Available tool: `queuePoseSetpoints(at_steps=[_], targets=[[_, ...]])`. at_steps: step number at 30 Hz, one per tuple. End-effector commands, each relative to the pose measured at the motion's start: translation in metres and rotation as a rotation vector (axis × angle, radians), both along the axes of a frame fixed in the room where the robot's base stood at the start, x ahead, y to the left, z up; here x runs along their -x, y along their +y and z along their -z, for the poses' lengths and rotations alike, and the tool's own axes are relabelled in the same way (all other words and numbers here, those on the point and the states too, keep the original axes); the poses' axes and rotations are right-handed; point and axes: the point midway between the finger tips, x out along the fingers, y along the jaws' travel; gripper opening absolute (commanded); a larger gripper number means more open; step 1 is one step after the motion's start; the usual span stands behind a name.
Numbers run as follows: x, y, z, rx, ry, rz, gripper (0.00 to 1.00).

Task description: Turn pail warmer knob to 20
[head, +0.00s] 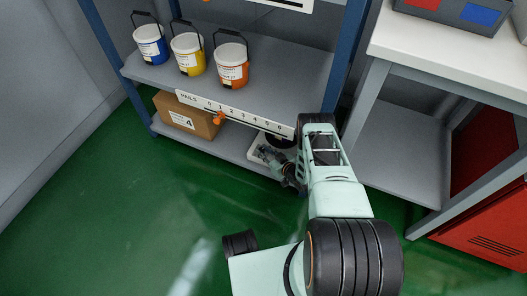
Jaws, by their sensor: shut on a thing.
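The pail warmer (253,149) is a low white unit with a dark round plate on the lower shelf, partly behind my arm. My gripper (264,152) is at its front left part, shut, with its fingertips against the unit. The knob is hidden by the fingers, and its setting and number marks cannot be read. From where the fingers sit, the gripper is closed on the knob.
Above, the blue-post rack's upper shelf (278,88) holds blue (151,50), yellow (188,60) and orange (231,72) pails. A cardboard box (187,117) stands left of the warmer. A white-topped bench (440,50) stands right.

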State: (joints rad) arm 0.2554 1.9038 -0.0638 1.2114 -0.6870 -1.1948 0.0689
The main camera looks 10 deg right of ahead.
Motion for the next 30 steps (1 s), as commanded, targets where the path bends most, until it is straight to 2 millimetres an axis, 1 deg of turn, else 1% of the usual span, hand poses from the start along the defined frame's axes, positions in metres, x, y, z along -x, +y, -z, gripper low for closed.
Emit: queuePoseSetpoints(at_steps=[3, 4, 8, 17, 20, 26, 30], targets=[[-0.002, 0.0, -0.001, 0.0, -0.003, 0.001, 0.0], [-0.002, 0.0, -0.001, 0.0, -0.003, 0.001, 0.23], [-0.001, 0.0, -0.001, 0.0, -0.003, 0.001, 0.38], [0.0, 0.0, -0.001, 0.0, -0.001, 0.001, 0.38], [0.004, -0.002, -0.002, 0.001, -0.002, 0.001, 0.38], [0.026, -0.013, -0.013, 0.001, 0.001, 0.003, 0.38], [0.048, -0.023, -0.023, 0.0, 0.001, 0.004, 0.38]])
